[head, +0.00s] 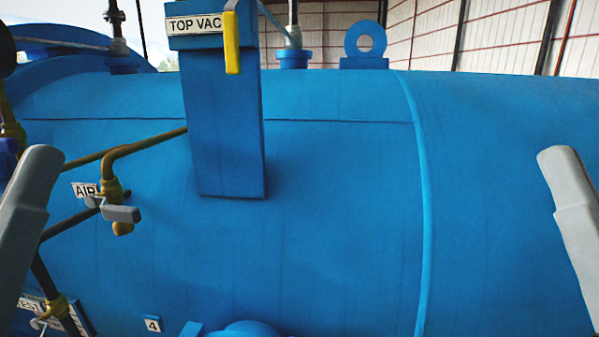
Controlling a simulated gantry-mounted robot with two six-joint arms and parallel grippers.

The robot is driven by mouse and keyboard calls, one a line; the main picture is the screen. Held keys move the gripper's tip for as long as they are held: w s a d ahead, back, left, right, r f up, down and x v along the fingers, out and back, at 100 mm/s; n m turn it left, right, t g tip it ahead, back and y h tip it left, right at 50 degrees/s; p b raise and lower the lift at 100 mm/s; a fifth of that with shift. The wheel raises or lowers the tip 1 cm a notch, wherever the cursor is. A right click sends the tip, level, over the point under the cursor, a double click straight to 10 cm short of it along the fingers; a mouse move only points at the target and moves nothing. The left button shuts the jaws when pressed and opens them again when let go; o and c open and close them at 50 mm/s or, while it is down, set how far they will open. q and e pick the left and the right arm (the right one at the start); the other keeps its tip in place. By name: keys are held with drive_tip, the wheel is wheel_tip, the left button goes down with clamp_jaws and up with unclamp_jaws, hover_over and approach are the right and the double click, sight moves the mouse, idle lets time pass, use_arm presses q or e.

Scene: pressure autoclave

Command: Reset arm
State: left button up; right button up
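A smooth grey part of my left arm (25,205) rises along the left edge in the head view. A matching grey part of my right arm (572,195) stands at the right edge. Both lean outward toward the bottom and are cut off by the picture edges. The large blue autoclave body (330,220) fills most of the picture behind the arms.
A blue post with a "TOP VAC" label (195,25) and yellow handle (232,42) stands at upper left. Brass pipework and the grey-handled AIR valve (121,213) are near my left arm. A lifting eye (365,62) tops the vessel. The vessel's middle front is mostly bare.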

wheel_tip(320, 180, up, 21)
drive_tip(key=p, duration=1.8)
wheel_tip(320, 180, down, 34)
drive_tip(key=b, duration=3.4)
